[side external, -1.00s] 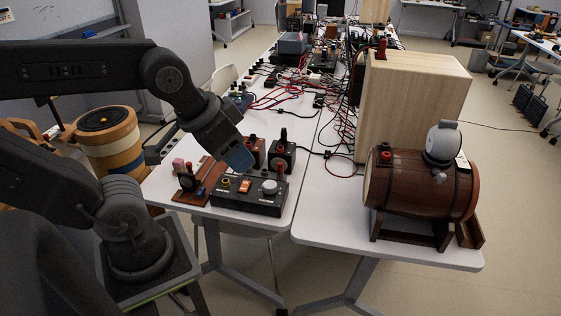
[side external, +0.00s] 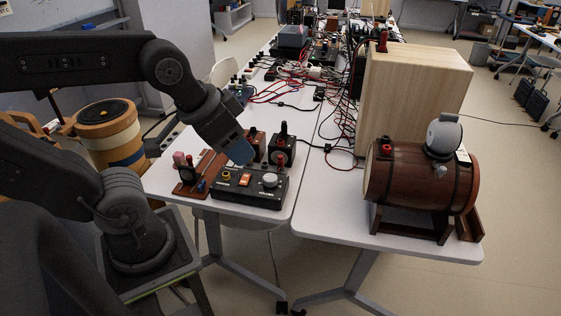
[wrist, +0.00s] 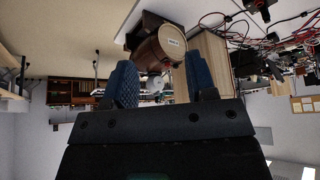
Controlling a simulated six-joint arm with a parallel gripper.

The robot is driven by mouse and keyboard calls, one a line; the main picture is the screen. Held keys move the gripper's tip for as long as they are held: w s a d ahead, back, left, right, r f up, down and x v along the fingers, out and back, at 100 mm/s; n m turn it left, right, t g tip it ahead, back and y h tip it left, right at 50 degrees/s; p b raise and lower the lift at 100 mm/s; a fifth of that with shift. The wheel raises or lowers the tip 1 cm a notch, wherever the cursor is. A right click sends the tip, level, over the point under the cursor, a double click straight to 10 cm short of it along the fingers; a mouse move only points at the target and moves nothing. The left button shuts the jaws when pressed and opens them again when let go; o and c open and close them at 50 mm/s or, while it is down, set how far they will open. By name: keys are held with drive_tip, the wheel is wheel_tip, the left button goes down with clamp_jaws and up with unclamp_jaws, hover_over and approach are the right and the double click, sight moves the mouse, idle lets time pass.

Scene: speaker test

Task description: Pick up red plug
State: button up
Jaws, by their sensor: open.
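Several red plug-like pieces show in the side view, and I cannot tell which is the task's plug. Another red piece (side external: 189,160) stands on the small wooden board at the left. A red piece (side external: 387,149) sits on top of the wooden barrel (side external: 410,190), and one red plug (side external: 382,41) is on the tall wooden box. My gripper (side external: 242,153) is over the back of the control box. In the wrist view my gripper (wrist: 163,82) is open, with nothing between its blue fingers.
Two small black-knobbed boxes (side external: 283,149) stand behind the control box. The tall pale wooden box (side external: 415,100) stands behind the barrel. Tangled red and black cables (side external: 290,90) cover the far table.

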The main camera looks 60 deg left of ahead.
drive_tip(key=shift+w, duration=0.1)
idle(0.4)
drive_tip(key=n+g, duration=0.6)
drive_tip(key=n, duration=1.6)
hover_over(280, 156)
wheel_tip(280, 156, down, 15)
drive_tip(key=shift+n, duration=0.3)
drive_tip(key=f, duration=0.8)
drive_tip(key=shift+w+a+f, duration=0.1)
drive_tip(key=shift+a+f, duration=0.15)
drive_tip(key=shift+f, duration=0.15)
drive_tip(key=shift+d+f, duration=0.15)
drive_tip(key=shift+f, duration=1.25)
drive_tip(key=shift+d+f, duration=0.1)
drive_tip(key=shift+f, duration=1.3)
drive_tip(key=shift+c, duration=0.3)
drive_tip(key=c, duration=0.9)
